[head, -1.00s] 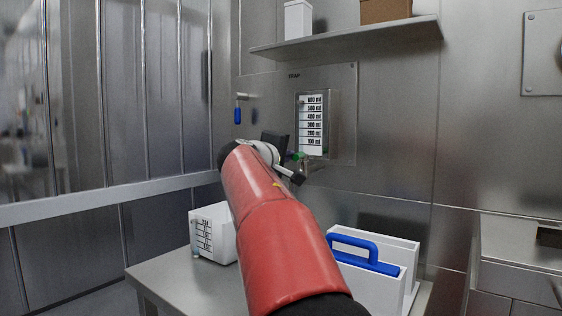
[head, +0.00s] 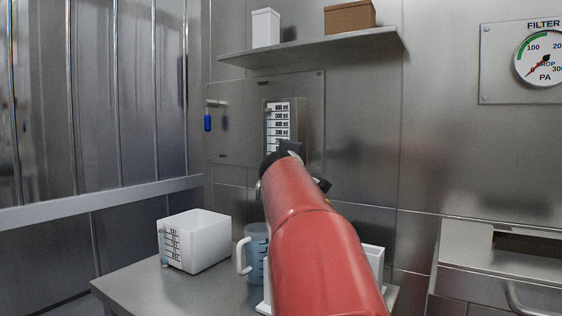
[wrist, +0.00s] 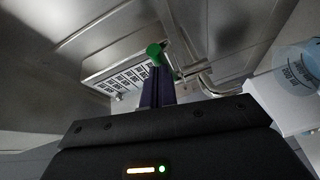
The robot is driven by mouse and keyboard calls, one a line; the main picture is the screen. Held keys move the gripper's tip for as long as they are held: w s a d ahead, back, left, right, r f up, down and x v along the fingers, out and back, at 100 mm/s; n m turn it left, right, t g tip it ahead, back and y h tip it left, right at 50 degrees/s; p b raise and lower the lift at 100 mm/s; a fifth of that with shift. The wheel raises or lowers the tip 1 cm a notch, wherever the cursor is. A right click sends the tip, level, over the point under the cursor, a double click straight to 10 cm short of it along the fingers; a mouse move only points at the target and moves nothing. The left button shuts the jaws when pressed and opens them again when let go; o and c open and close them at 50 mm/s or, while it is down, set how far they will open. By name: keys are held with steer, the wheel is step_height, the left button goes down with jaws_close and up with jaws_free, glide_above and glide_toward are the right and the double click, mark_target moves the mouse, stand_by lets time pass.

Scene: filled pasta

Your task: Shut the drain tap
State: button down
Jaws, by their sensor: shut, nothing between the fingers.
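The trap panel (head: 230,140) on the back wall carries a white sight gauge (head: 280,122) with ml marks. The gauge also shows in the wrist view (wrist: 122,76). A green round knob (wrist: 154,50), apparently the drain tap's, shows in the wrist view just beyond my fingertips. I cannot tell whether they touch it. In the head view my arm hides this knob. My gripper (wrist: 157,80) is shut and empty, its fingers together below the knob in the picture. In the head view my wrist covers the gauge's lower end. A blue handle (head: 208,123) hangs at the panel's left.
A white open box (head: 205,240) with marks and a bluish jug (head: 257,250) stand on the steel table (head: 130,290) below. A shelf (head: 310,45) with two boxes is above. A filter dial (head: 540,58) is at the right. My arm partly hides a white holder (head: 374,258).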

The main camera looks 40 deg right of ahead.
steer(key=shift+s+d+r+p, duration=0.1)
steer(key=shift+d+p, duration=0.25)
steer(key=shift+d, duration=0.2)
steer(key=shift+s+d+r+p, duration=0.1)
steer(key=shift+d+p, duration=0.2)
steer(key=shift+d, duration=0.25)
steer(key=shift+s+d, duration=0.1)
steer(key=shift+d, duration=0.15)
steer(key=shift+a, duration=0.1)
